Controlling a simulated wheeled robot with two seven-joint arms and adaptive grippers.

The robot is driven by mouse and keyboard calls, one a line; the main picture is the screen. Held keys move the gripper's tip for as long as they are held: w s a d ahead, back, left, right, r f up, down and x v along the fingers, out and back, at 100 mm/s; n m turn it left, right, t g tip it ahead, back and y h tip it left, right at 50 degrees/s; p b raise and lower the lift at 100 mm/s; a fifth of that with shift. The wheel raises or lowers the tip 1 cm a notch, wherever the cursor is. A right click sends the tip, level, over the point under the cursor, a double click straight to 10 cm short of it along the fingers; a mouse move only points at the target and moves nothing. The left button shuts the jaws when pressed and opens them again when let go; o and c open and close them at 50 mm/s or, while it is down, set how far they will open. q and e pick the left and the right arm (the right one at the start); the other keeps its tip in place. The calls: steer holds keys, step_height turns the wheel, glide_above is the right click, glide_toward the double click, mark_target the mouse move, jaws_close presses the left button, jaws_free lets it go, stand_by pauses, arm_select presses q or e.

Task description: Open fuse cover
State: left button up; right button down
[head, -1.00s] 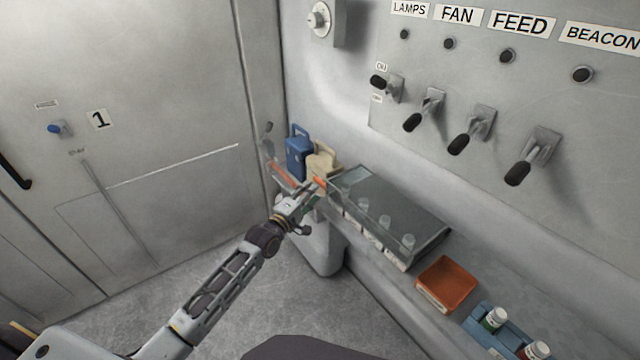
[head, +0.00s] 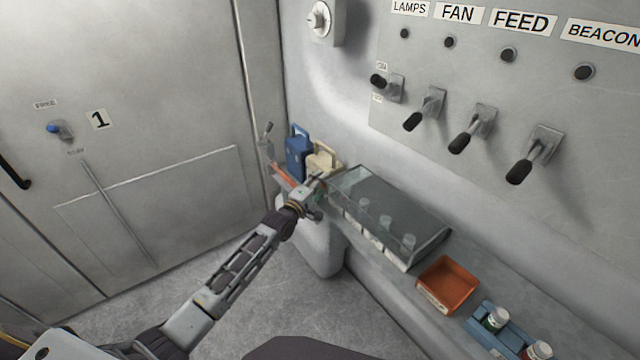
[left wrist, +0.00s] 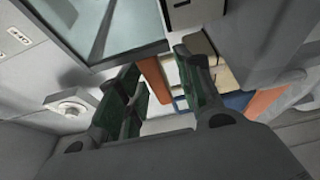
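The fuse cover (head: 395,205) is a clear, dark-framed lid over a box on the ledge. It looks shut, with several pale fuses (head: 386,222) showing through its front. My left gripper (head: 319,183) is at the cover's left end in the head view. In the left wrist view the left gripper (left wrist: 165,88) has its two green-padded fingers apart. An orange piece (left wrist: 156,80) shows between them, beside the left finger; I cannot tell whether it touches. The cover's pane (left wrist: 135,25) fills the upper left of that view. My right gripper is not in view.
A blue can (head: 298,155) and a beige can (head: 322,160) stand just behind my left gripper. An orange tray (head: 447,285) and a blue rack (head: 490,328) with bottles sit to the cover's right. Switch levers (head: 465,140) stick out of the wall above.

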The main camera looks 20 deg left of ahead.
arm_select(q)
steer(key=shift+w, duration=0.1)
jaws_close()
stand_by(0.3)
stand_by(0.4)
